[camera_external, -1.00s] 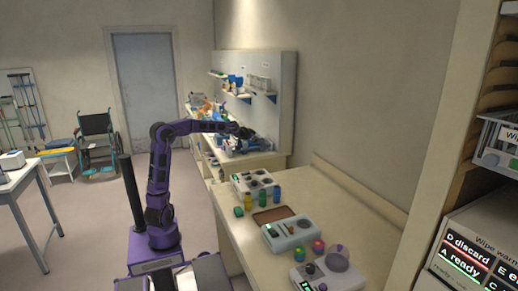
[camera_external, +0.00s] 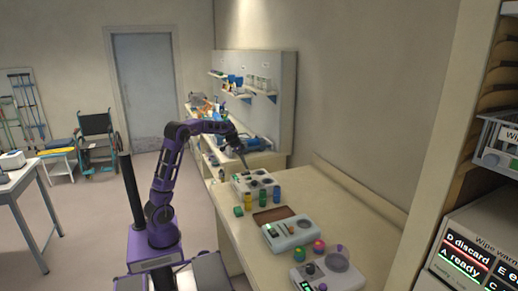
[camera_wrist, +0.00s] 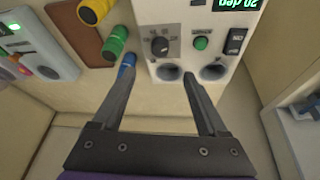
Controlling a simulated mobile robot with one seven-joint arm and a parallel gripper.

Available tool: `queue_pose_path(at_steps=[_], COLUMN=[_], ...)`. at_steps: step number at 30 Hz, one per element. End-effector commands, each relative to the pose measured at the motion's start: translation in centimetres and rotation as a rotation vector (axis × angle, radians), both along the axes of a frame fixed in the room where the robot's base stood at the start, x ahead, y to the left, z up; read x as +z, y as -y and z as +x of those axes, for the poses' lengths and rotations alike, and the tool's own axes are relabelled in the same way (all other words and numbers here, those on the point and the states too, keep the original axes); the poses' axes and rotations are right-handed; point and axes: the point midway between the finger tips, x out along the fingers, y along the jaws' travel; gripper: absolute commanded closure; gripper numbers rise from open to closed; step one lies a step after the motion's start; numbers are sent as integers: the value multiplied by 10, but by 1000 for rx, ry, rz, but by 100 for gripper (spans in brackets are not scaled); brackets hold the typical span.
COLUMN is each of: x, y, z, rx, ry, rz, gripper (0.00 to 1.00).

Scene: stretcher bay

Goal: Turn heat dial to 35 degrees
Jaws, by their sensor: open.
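The heat dial appears to be the dark knob (camera_wrist: 160,46) with a marked scale on a white box (camera_wrist: 184,15) in the wrist view. The box's green display (camera_wrist: 238,4) shows upside down and seems to read 20 deg. My gripper (camera_wrist: 159,75) is open and empty, its fingers apart, pointing at the box's near edge just short of the dial. In the external view, my gripper (camera_external: 245,166) reaches down over the box (camera_external: 239,188) at the counter's far end. The dial is too small to read there.
On the box are a green button (camera_wrist: 200,43), a black switch (camera_wrist: 236,40) and two round sockets. Yellow, green (camera_wrist: 115,42) and blue (camera_wrist: 127,64) cylinders stand close left of it. A brown tray (camera_external: 272,214) and another device (camera_external: 290,235) are nearer on the counter.

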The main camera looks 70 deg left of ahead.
Motion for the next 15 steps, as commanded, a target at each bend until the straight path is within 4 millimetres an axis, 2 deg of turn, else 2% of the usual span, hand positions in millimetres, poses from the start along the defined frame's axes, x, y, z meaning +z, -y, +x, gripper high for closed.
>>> queue_pose_path(at_steps=[1,6,15], x=[-13,-48,-101], y=[2,7,13], z=[4,18,40], rx=[-1,0,1], ry=[-4,-6,-2], rz=[-2,-2,0], gripper=[24,24,24])
